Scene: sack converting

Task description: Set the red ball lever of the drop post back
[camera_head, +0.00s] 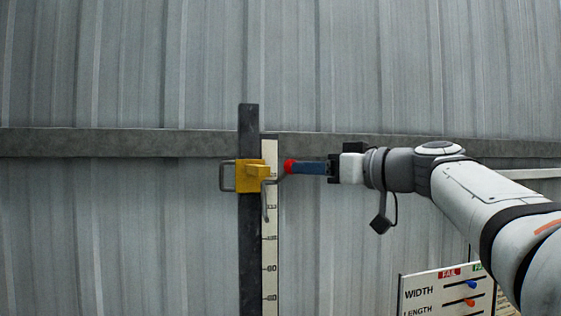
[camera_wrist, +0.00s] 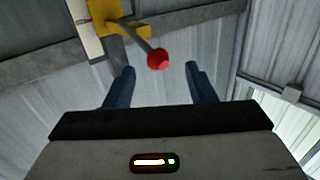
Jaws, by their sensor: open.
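The drop post (camera_head: 249,220) is a dark upright bar with a pale numbered scale (camera_head: 270,240) along its right side. A yellow block (camera_head: 250,180) sits on it near the top, with a grey handle loop on its left. The red ball (camera_head: 290,166) is on the end of a thin grey lever that reaches right from the block. In the wrist view the red ball (camera_wrist: 158,59) lies just beyond the fingertips, between their lines. My gripper (camera_wrist: 158,72) is open, its blue fingers either side of the ball's line. Contact cannot be told.
A grey horizontal rail (camera_head: 120,142) runs along the corrugated metal wall behind the post. A white board (camera_head: 445,290) marked WIDTH and LENGTH, with blue and orange knobs, stands at lower right below my arm. The space left of the post looks clear.

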